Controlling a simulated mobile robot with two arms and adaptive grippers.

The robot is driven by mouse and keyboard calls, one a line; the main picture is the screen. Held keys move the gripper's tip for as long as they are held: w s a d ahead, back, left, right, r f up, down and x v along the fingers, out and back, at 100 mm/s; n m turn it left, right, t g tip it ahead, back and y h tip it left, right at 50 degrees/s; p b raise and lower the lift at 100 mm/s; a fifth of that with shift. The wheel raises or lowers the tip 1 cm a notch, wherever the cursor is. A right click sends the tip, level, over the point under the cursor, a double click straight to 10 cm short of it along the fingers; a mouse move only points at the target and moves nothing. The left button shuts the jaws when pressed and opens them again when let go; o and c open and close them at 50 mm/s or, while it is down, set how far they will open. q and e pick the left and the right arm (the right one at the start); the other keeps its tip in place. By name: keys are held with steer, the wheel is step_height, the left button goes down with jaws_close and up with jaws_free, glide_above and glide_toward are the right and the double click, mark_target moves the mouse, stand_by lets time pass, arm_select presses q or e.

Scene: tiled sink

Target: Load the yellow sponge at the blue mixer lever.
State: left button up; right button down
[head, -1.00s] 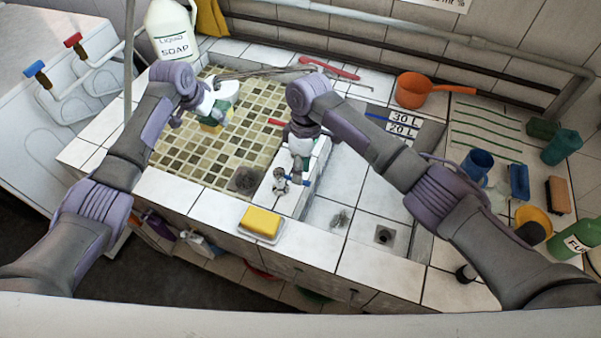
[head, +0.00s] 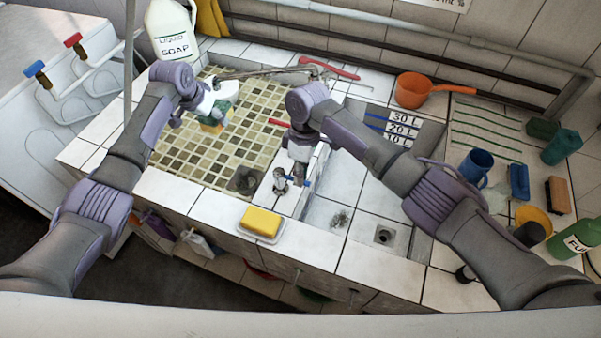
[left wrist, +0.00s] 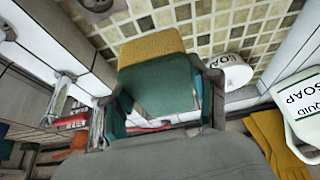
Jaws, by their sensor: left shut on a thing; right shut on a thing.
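A sponge with a yellow layer and a green layer (left wrist: 158,75) is held in my left gripper (head: 215,113), above the tiled left basin; it shows partly in the head view (head: 213,124). A second yellow sponge (head: 261,220) lies on a white dish at the front edge. The blue lever (head: 307,182) sits on the divider between the basins, at the tips of my right gripper (head: 299,176). That gripper points down and is shut, apparently on the lever; its own hand partly hides the grip. A red lever (head: 278,122) lies farther back.
A liquid soap bottle (head: 171,32) stands at the back left. A white soap container (left wrist: 230,71) is near the held sponge. An orange dipper (head: 413,89), blue mug (head: 475,166) and brushes crowd the right counter. The right basin (head: 345,170) looks clear.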

steer(key=shift+s+a+r+m+y, duration=0.1)
steer(key=shift+s+a+m+y, duration=0.2)
steer(key=shift+m, duration=0.55)
steer(key=shift+s+a+m, duration=0.1)
steer(key=shift+s+m, duration=0.3)
steer(key=shift+m, duration=0.45)
steer(key=c, duration=1.2)
jaws_free()
steer(key=v, duration=1.2)
steer(key=shift+s, duration=0.1)
